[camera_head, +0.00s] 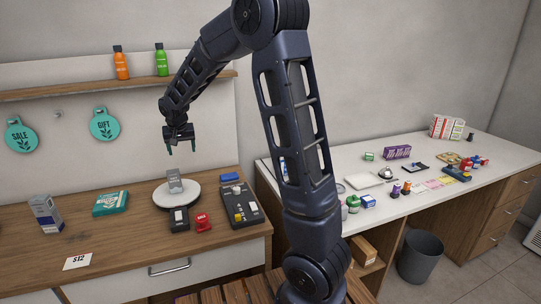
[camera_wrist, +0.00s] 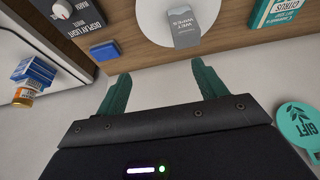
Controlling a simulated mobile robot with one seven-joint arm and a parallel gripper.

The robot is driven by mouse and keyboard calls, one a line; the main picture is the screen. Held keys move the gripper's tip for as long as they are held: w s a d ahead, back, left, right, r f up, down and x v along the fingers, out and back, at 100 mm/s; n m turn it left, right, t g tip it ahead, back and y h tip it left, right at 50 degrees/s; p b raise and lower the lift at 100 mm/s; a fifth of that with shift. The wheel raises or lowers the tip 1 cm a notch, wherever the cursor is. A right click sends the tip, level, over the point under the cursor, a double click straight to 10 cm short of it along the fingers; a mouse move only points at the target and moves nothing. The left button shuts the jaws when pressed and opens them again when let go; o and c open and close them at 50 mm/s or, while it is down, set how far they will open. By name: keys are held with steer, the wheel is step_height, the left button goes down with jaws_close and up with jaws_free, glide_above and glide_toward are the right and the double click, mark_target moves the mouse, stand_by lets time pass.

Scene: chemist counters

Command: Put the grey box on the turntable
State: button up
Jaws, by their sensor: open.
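A small grey box (camera_head: 175,181) stands on the round white turntable (camera_head: 191,202) on the wooden counter. In the wrist view the grey box (camera_wrist: 184,29) is on the turntable (camera_wrist: 150,27), near its edge, at the top of the picture. My gripper (camera_head: 181,149) is open and empty, above and apart from the box. Its two green fingers (camera_wrist: 161,80) show in the wrist view with nothing between them.
A teal box (camera_head: 110,203) and a tall blue-grey carton (camera_head: 45,213) are to the left. A shelf (camera_head: 100,88) with two bottles is above.

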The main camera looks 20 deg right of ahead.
steer(key=s+d+r, duration=0.5)
steer(key=s+d, duration=0.2)
steer(key=d, duration=0.2)
steer(key=s+d+r, duration=0.4)
steer(key=s+d, duration=0.3)
steer(key=d, duration=0.1)
steer(key=s+d, duration=0.4)
steer(key=s, duration=0.6)
steer(key=s+d, duration=0.5)
steer(key=s, duration=0.6)
steer(key=shift+s+d, duration=0.2)
steer(key=shift+d, duration=0.05)
steer(key=shift+f, duration=0.1)
